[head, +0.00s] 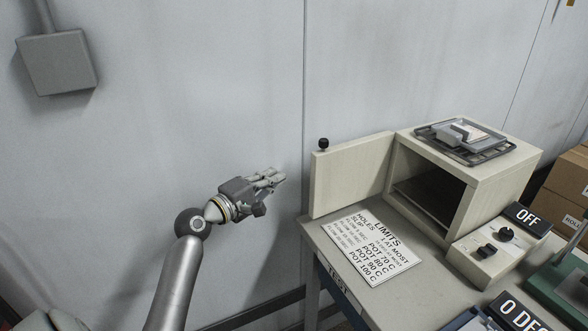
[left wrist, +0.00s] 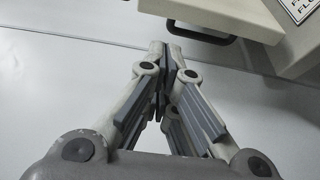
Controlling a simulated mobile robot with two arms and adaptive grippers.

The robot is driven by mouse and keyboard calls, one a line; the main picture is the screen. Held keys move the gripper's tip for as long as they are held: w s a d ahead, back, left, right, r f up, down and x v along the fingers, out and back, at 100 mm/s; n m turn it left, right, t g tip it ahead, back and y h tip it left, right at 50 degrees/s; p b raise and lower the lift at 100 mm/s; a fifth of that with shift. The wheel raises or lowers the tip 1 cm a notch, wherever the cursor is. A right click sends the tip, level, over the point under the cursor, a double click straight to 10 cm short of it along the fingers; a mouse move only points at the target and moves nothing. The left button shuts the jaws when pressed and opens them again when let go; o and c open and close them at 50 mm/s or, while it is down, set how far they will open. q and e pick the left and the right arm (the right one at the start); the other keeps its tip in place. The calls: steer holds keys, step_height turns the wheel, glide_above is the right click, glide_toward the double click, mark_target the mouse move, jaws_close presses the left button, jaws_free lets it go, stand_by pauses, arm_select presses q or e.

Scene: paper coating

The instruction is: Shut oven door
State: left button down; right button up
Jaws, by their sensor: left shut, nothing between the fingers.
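The oven (head: 470,180) is a beige box on the bench, with its dark chamber open to the front. The shut fingers also show in the left wrist view (left wrist: 172,62). My right gripper is not in view.
A limits sheet (head: 364,248) lies on the bench (head: 330,243) below the door. A tray (head: 490,152) with a small device sits on the oven. A control box with an OFF sign (head: 527,219) stands in front at right. Cardboard boxes (head: 568,185) are beyond.

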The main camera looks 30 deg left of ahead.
arm_select(q)
steer(key=w+d+p, duration=0.1)
steer(key=w+p, duration=0.1)
steer(key=w, duration=0.8)
steer(key=shift+d, duration=0.25)
steer(key=shift+s, duration=0.1)
